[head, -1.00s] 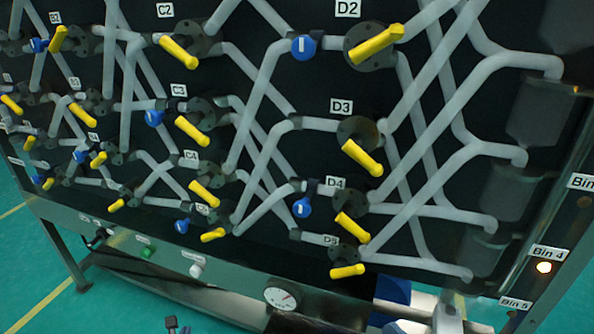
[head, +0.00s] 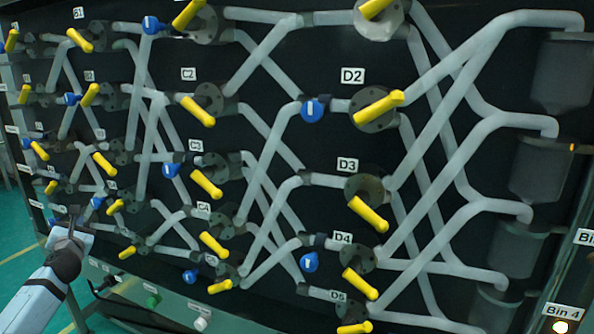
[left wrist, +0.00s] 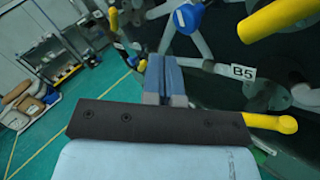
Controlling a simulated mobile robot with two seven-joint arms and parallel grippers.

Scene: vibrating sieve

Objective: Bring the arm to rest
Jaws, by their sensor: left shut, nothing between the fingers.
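My left gripper (head: 74,215) is at the lower left of the head view, in front of the panel's left part. It is shut and empty. In the left wrist view its blue-grey fingers (left wrist: 165,80) stand together with nothing between them. A yellow valve handle (left wrist: 270,124) shows just right of the gripper body in that view, near label B5 (left wrist: 243,72). I cannot tell whether they touch. My right gripper is not in view.
The dark panel (head: 330,75) carries grey pipes, several yellow handles and blue knobs (head: 314,110). Grey bins (head: 540,170) line its right side. A green button (head: 152,300) sits on the lower rail. The wrist view shows open green floor (left wrist: 90,120) and a shelf cart (left wrist: 50,62).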

